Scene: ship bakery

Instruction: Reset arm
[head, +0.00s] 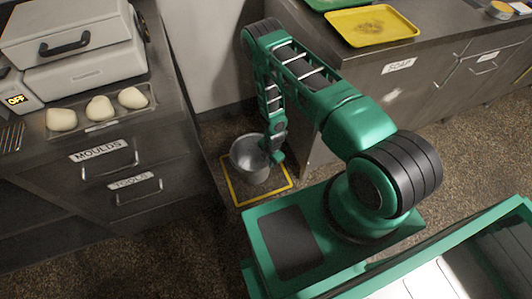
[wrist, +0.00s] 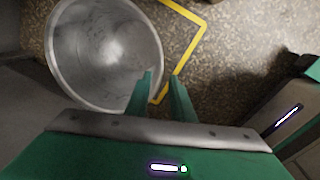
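My green arm reaches out from my base and down at its far end. In the head view my gripper (head: 275,157) hangs low at the right rim of a grey metal bin (head: 249,160). The bin (wrist: 105,50) lies left of the fingers in that view and looks empty. I cannot tell whether the left finger touches its rim.
The bin stands inside a yellow floor square (head: 290,184). At left, a drawer counter (head: 100,160) bears a tray with pale dough pieces (head: 101,107) and a grey machine (head: 80,55). At right, another counter (head: 440,45) holds a yellow tray (head: 371,27). Floor is clear at lower left.

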